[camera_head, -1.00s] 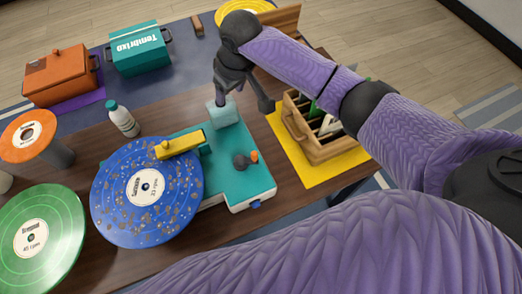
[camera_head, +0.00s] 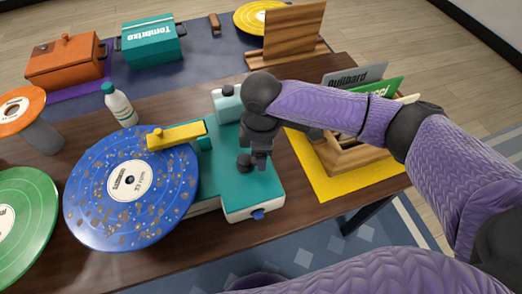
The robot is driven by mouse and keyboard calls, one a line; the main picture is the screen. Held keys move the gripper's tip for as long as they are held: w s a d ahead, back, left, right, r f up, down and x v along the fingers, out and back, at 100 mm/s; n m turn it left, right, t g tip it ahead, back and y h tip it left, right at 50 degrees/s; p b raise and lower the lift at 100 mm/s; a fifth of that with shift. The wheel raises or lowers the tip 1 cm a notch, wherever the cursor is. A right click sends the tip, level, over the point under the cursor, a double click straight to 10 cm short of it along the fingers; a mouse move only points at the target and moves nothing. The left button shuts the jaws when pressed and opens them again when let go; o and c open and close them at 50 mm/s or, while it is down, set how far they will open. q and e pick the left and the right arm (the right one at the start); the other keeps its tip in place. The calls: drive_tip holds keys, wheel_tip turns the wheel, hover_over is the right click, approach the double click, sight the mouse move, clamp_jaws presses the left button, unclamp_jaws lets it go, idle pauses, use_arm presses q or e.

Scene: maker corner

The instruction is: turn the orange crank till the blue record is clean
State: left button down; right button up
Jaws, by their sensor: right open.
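The blue record (camera_head: 100,205) lies on the teal cleaning machine (camera_head: 252,190), and grey-brown specks are spread over its surface. A yellow bar (camera_head: 178,136) reaches across the record's upper right edge. My right gripper (camera_head: 258,158) is open and points down over the machine's right part, at the crank. The dark crank hub (camera_head: 244,160) shows beside the fingers. The crank's orange knob is hidden behind the gripper, so I cannot tell whether the fingers touch it. My left gripper is not in view.
A wooden crate (camera_head: 350,160) of record sleeves stands on a yellow mat (camera_head: 318,185) to the right. A white bottle (camera_head: 118,104) stands behind the blue record. A green record (camera_head: 30,210) lies at left. An orange pot (camera_head: 66,62) and teal box (camera_head: 150,45) are farther back.

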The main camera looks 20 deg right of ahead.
drive_tip(key=shift+c, duration=0.2)
clamp_jaws()
